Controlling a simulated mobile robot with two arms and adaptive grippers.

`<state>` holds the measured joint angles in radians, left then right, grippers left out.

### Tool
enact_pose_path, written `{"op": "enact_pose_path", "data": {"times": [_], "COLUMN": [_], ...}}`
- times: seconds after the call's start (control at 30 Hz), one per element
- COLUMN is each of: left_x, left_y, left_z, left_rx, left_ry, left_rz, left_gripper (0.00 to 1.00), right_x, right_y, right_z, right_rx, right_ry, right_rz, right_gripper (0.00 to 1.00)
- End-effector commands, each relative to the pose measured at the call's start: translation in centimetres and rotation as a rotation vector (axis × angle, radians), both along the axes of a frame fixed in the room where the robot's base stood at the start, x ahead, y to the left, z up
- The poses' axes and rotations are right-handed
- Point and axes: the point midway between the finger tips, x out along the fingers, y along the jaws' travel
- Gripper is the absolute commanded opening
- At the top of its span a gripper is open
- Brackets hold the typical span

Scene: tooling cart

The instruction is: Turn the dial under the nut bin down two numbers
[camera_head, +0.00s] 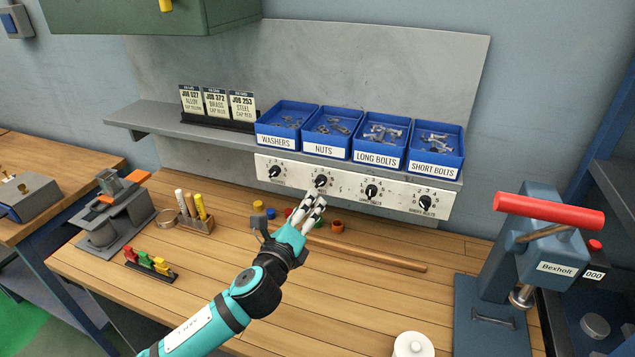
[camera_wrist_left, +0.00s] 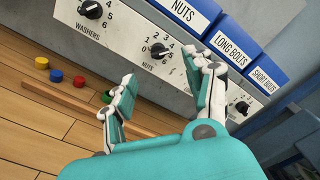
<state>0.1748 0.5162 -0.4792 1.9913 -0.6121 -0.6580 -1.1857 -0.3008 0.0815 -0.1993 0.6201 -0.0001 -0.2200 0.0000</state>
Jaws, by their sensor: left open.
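The nut bin (camera_head: 327,133) is a blue tray labelled NUTS, on the shelf between the washers and long bolts bins. Its dial (camera_head: 320,181) is a black knob on the white panel below, with numbers around it. The dial also shows in the left wrist view (camera_wrist_left: 158,50); I cannot read its setting surely. My left gripper (camera_head: 314,200) is open and empty, just in front of and slightly below this dial. In the left wrist view its two fingers (camera_wrist_left: 160,68) stand apart, with the dial beyond the gap between them. My right gripper is not in view.
Similar dials sit beside it: washers (camera_head: 275,171), long bolts (camera_head: 371,191) and short bolts (camera_head: 425,202). Several coloured caps and a wooden rod (camera_head: 370,254) lie on the bench below. A red-handled press (camera_head: 540,240) stands at the right.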

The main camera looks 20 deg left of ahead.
Motion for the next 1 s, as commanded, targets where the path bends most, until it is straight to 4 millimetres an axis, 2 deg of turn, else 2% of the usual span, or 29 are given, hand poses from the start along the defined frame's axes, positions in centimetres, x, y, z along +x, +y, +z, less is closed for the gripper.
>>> {"op": "enact_pose_path", "data": {"times": [0.03, 0.2, 0.4, 0.6, 0.83, 1.0], "left_x": [1.3, 4.7, 7.5, 8.6, 8.6, 8.6], "left_y": [0.0, -0.2, -0.2, -0.3, -0.3, -0.3], "left_z": [0.4, 0.2, 0.1, 0.0, -0.1, -0.1], "left_rx": [-0.001, -0.002, -0.001, -0.002, -0.002, -0.002], "left_ry": [-0.001, 0.000, 0.000, 0.001, 0.001, 0.001], "left_rz": [0.002, 0.001, 0.001, 0.000, 0.001, 0.001], "left_gripper": [0.53, 0.53, 0.53, 0.53, 0.53, 0.32], "right_x": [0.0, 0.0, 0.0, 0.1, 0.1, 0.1], "right_y": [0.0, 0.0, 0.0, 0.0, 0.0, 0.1], "right_z": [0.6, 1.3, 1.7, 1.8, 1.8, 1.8], "right_rx": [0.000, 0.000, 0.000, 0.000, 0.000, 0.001], "right_ry": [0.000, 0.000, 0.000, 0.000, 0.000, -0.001], "right_rz": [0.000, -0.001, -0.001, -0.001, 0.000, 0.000], "right_gripper": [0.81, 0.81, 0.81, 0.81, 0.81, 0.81]}}
